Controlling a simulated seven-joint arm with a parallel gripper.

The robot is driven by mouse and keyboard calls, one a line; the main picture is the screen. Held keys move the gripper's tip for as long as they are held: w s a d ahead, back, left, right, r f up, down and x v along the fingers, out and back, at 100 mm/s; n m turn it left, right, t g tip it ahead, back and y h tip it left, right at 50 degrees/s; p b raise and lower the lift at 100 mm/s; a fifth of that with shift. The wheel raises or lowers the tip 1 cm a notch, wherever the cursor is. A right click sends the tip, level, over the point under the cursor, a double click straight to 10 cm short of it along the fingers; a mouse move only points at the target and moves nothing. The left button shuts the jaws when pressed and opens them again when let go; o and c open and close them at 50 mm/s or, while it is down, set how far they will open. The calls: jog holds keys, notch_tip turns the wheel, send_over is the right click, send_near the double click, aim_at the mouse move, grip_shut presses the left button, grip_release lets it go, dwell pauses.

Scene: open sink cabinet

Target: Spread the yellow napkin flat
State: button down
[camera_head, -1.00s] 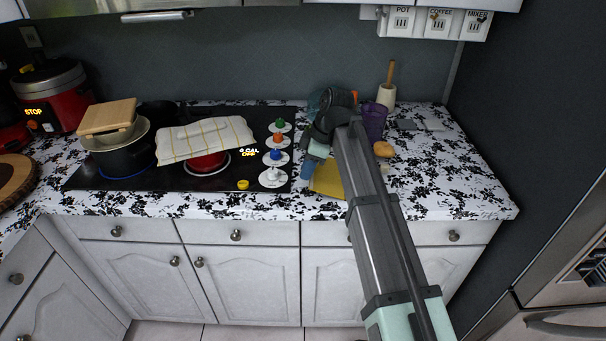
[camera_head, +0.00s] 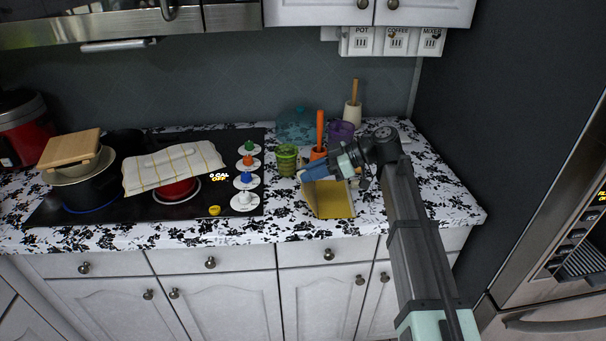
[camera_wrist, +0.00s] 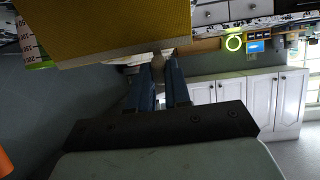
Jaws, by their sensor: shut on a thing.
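The yellow napkin (camera_head: 334,203) is on the patterned counter, right of the stove. In the head view its left side shows a paler raised strip beneath my fingers, and its right part looks flatter. My gripper (camera_head: 304,176) has blue fingers pointing left over the napkin's far left part. It is shut on the napkin's edge. In the wrist view the napkin (camera_wrist: 110,25) spreads as a broad yellow sheet with a pale border, close to the fingertips of my gripper (camera_wrist: 161,60). The exact pinch point is small and partly hidden.
Behind the napkin stand a green cup (camera_head: 287,160), an orange holder with an orange handle (camera_head: 319,135) and a purple cup (camera_head: 341,131). The stove (camera_head: 120,205) is left, with condiment-like coloured pieces on white discs. A strip of bare counter (camera_head: 280,231) lies in front.

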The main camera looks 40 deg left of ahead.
jog(key=shift+w+d+g+y, duration=0.3)
jog(key=shift+w+d, duration=0.05)
dwell(0.3)
jog(key=c, duration=1)
grip_release()
jog(key=shift+c, duration=0.2)
jog(key=v, duration=1.3)
jog(key=shift+w+d+r, duration=0.2)
jog(key=shift+w+d, duration=0.05)
jog(key=shift+d, duration=0.05)
